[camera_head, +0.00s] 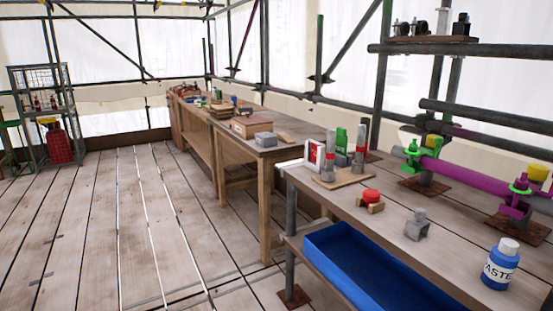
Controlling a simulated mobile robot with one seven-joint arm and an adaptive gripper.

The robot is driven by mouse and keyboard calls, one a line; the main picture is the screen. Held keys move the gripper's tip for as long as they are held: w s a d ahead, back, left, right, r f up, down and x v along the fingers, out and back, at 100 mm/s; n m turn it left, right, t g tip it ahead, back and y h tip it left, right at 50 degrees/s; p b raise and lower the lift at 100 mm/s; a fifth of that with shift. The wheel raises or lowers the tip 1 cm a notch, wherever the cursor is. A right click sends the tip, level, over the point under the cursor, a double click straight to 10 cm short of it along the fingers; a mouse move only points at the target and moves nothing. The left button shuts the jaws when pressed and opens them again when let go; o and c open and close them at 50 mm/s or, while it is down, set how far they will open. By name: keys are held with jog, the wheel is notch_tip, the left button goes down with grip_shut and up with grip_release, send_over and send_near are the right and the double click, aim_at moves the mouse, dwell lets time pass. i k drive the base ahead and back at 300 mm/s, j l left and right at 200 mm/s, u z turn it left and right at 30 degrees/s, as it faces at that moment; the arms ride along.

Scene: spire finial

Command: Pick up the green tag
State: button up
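A small upright green piece (341,140), which may be the green tag, stands at the back of a wooden board (350,181) on the near workbench. It is partly hidden by grey and red cylinders (328,168) in front of it. A white and red card-like piece (315,153) stands to its left. It is too small to tell whether it is a tag or a container. My gripper is not in view.
The near bench (385,222) also holds a red-topped item (370,197), a grey fitting (418,226) and a blue and white bottle (502,266). A blue bin (355,264) sits below. Purple pipes with green clamps (411,148) stand right. Plank floor (100,230) is clear left.

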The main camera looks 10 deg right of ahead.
aim_at(341, 140)
jog(key=i+u, duration=0.1)
jog(key=i, duration=1.4)
jog(key=i+l+z, duration=0.1)
jog(key=i+z, duration=0.5)
jog(key=z, duration=0.2)
jog(key=i+j+z, duration=0.1)
jog(key=i+z, duration=0.15)
jog(key=z, duration=0.2)
jog(key=i+z, duration=0.15)
jog(key=i, duration=0.25)
